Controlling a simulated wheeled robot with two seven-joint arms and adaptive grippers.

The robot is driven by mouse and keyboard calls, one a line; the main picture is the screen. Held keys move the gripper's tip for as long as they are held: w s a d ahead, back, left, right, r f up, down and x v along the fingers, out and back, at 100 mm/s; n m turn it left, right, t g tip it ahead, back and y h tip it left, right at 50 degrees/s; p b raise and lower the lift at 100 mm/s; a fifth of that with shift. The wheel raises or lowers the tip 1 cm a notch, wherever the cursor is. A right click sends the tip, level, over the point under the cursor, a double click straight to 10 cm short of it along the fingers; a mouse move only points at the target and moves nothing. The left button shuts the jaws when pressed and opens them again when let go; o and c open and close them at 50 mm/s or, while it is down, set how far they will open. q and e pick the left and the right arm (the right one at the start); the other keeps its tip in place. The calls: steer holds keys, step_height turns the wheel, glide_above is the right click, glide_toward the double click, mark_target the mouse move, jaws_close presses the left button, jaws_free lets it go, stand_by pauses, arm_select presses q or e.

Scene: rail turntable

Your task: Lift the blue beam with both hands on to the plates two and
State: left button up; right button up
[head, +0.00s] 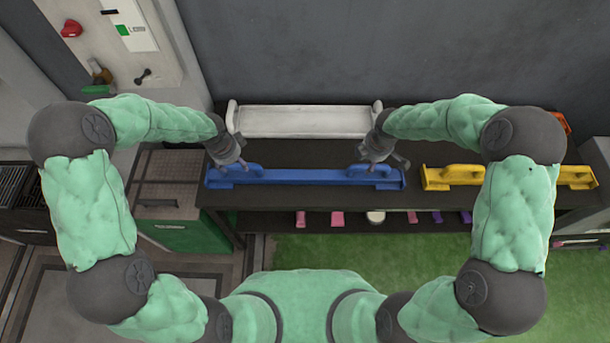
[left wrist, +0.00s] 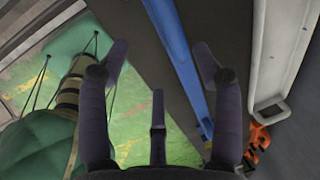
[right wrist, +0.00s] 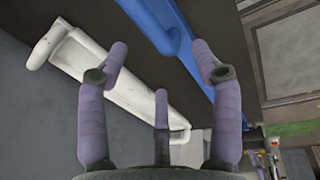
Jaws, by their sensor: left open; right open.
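The blue beam (head: 300,177) lies along the dark table, with a raised handle near each end. It also shows in the left wrist view (left wrist: 178,60) and the right wrist view (right wrist: 152,22). My left gripper (head: 236,161) is open and empty at the beam's left handle, which it partly covers. My right gripper (head: 385,160) is open and empty over the right handle, partly hiding it. I cannot make out any numbered plates.
A white tray (head: 300,121) stands behind the beam against the grey wall. A yellow beam (head: 451,177) lies to the right on the same table, partly behind my right arm. Small pink and purple pieces (head: 337,218) sit on the shelf below. A green cabinet (head: 185,236) stands at left.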

mark_target(237, 166)
arm_select(q)
steer(key=shift+w+a+r+m, duration=0.4)
steer(key=shift+a+r, duration=0.1)
steer(key=shift+r, duration=0.1)
arm_select(e)
steer(key=shift+w+d+r+n, duration=0.35)
steer(key=shift+r+n, duration=0.05)
steer(key=shift+r, duration=0.2)
arm_select(q)
steer(key=shift+f, duration=0.1)
arm_select(e)
steer(key=shift+f, duration=0.1)
arm_select(q)
steer(key=f, duration=0.3)
steer(key=w+f, duration=0.1)
steer(key=f, duration=0.3)
steer(key=w+f, duration=0.1)
steer(key=f, duration=0.2)
steer(key=shift+w+f, duration=0.1)
steer(key=shift+f, duration=0.1)
arm_select(e)
steer(key=f, duration=0.3)
steer(key=w+f, duration=0.1)
steer(key=f, duration=0.3)
steer(key=w+f, duration=0.1)
steer(key=f, duration=0.2)
steer(key=shift+f, duration=0.2)
